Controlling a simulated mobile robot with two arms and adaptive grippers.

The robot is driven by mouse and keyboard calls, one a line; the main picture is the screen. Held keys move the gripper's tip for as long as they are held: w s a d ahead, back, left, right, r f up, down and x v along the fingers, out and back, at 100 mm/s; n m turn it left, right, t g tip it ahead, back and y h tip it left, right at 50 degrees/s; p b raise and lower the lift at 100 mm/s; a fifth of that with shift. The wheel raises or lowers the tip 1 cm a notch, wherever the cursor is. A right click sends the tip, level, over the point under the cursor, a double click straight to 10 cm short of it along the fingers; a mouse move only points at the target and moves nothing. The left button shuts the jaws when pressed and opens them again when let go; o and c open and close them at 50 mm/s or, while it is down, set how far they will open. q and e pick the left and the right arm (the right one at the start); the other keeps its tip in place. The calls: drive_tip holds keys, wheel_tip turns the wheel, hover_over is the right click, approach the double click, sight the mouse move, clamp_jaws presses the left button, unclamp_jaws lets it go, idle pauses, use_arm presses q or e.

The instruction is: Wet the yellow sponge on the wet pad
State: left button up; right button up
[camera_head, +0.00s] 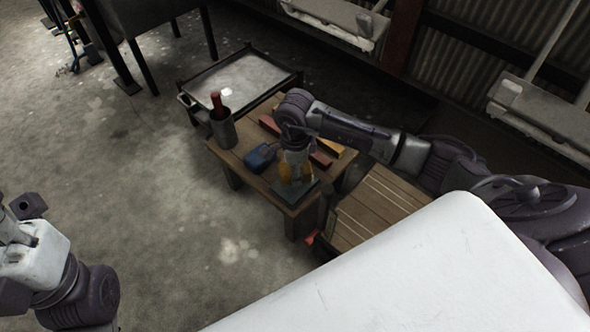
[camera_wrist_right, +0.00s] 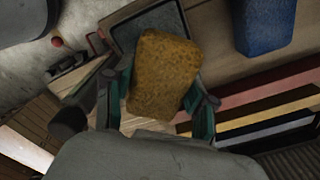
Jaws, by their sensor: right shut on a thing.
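The yellow sponge (camera_wrist_right: 163,75) is a worn ochre block between the two fingers of my right gripper (camera_wrist_right: 158,105), which is shut on it. In the head view the sponge (camera_head: 285,173) is at the near corner of the small wooden table. My right gripper (camera_head: 296,165) points down there, over the dark square pad (camera_head: 295,193). The wrist view shows the pad (camera_wrist_right: 122,36) as a grey surface with a dark rim, partly hidden behind the sponge. I cannot tell whether the sponge touches it. Only part of my left arm shows at the left edge.
On the wooden table (camera_head: 225,160) are a blue block (camera_head: 261,157), coloured bars (camera_head: 320,158) and a grey container (camera_head: 222,128) with a red-topped item. A shallow tray stand (camera_head: 240,80) is behind. A slatted wooden surface (camera_head: 375,207) lies right.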

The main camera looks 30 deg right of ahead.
drive_tip(key=shift+r+p, duration=1.25)
drive_tip(key=shift+r, duration=0.65)
